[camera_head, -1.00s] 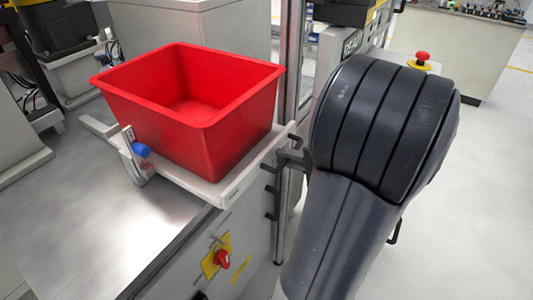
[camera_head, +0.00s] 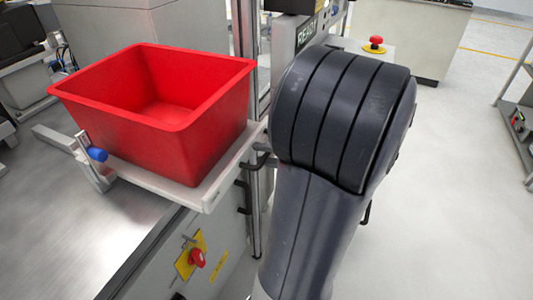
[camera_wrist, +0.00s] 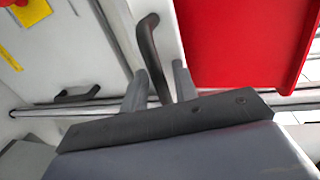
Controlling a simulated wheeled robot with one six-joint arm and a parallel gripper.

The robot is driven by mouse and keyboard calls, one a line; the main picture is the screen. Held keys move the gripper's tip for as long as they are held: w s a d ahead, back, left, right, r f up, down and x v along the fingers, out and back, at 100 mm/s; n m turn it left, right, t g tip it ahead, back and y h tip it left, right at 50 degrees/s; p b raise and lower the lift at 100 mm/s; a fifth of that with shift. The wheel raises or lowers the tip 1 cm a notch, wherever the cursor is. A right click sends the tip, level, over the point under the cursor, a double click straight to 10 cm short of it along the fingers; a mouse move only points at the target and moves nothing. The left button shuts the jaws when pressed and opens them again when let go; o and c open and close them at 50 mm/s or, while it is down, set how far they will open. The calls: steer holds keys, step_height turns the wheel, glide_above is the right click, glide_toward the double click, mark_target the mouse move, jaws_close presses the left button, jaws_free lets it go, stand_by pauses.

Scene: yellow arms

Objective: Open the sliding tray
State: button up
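The sliding tray (camera_head: 205,196) is a pale grey shelf on top of the white cabinet, with a red bin (camera_head: 190,160) standing on it. A dark handle (camera_head: 264,156) sits at the tray's right front edge. In the wrist view the dark curved handle (camera_wrist: 147,36) reaches down between the two fingers of my gripper (camera_wrist: 159,72). The fingers stand apart on either side of it, with a visible gap, so the gripper looks open around it. In the head view my arm hides the gripper. Whether a finger touches the handle, I cannot tell.
A bracket with a blue knob (camera_head: 97,155) stands at the tray's left corner. The cabinet front carries a red switch (camera_head: 197,258) and more dark handles (camera_head: 244,197). A metal post (camera_head: 254,215) stands by the tray. The floor (camera_head: 460,200) on the right is clear.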

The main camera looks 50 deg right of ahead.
steer(key=v, duration=1)
steer(key=shift+s, duration=0.35)
steer(key=shift+w+d, duration=0.1)
steer(key=x, duration=1)
steer(key=shift+w, duration=0.4)
steer(key=shift+a, duration=0.2)
